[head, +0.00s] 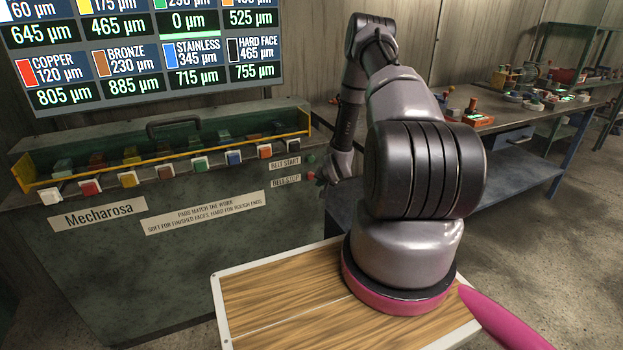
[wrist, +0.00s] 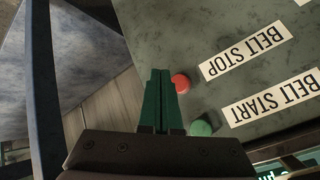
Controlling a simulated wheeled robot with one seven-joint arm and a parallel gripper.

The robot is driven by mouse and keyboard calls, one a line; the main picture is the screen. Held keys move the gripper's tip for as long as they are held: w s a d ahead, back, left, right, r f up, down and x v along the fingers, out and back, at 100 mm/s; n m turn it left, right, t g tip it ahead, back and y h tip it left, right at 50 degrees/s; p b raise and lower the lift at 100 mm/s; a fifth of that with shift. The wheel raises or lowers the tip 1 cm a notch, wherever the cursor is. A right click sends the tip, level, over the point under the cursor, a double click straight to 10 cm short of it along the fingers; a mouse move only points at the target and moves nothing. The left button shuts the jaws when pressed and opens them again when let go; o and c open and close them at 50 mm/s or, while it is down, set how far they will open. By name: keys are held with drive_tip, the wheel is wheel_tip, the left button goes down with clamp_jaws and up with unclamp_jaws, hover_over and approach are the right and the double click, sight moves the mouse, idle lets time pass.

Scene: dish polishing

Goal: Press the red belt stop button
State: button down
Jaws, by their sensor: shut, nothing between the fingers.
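The red belt stop button (wrist: 181,83) is on the green machine panel, beside the white BELT STOP label (wrist: 245,52) in the wrist view. In the head view the button (head: 310,176) shows small at the panel's right edge, next to my gripper (head: 319,182). My gripper (wrist: 160,72) is shut and empty, with its fingertips just beside the red button in the wrist view. I cannot tell whether they touch it. The green belt start button (wrist: 201,128) is close by, next to the BELT START label (wrist: 272,99), and shows in the head view (head: 311,159).
The machine (head: 200,230) has a row of coloured buttons and a yellow rail (head: 100,170) along its top. A screen (head: 140,50) with thickness readings stands above. A workbench (head: 500,140) with small items is behind my arm, with open floor at the right.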

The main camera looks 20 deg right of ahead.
drive_tip(key=shift+s, duration=1)
wheel_tip(320, 180, up, 26)
drive_tip(key=w+a+r+n, duration=0.1)
drive_tip(key=a+n, duration=0.1)
drive_tip(key=a, duration=0.1)
drive_tip(key=s+a+r+g, duration=0.1)
drive_tip(key=s+a+r, duration=0.1)
drive_tip(key=r, duration=0.4)
drive_tip(key=s+a+r, duration=0.1)
drive_tip(key=s+r, duration=0.2)
drive_tip(key=r, duration=0.2)
drive_tip(key=s+a+r+n, duration=0.1)
drive_tip(key=s+a+r, duration=0.3)
drive_tip(key=s+r, duration=0.3)
drive_tip(key=s+a+r, duration=0.3)
drive_tip(key=s+r, duration=0.4)
drive_tip(key=s, duration=0.1)
drive_tip(key=s+a+r+y, duration=0.1)
drive_tip(key=s+a+r, duration=0.1)
drive_tip(key=s, duration=0.6)
drive_tip(key=s+a+r+n+y, duration=0.1)
drive_tip(key=s+a+r, duration=0.1)
drive_tip(key=s, duration=0.5)
drive_tip(key=shift+s+a+g+y, duration=0.3)
drive_tip(key=shift+s+a, duration=0.1)
drive_tip(key=shift+a, duration=0.4)
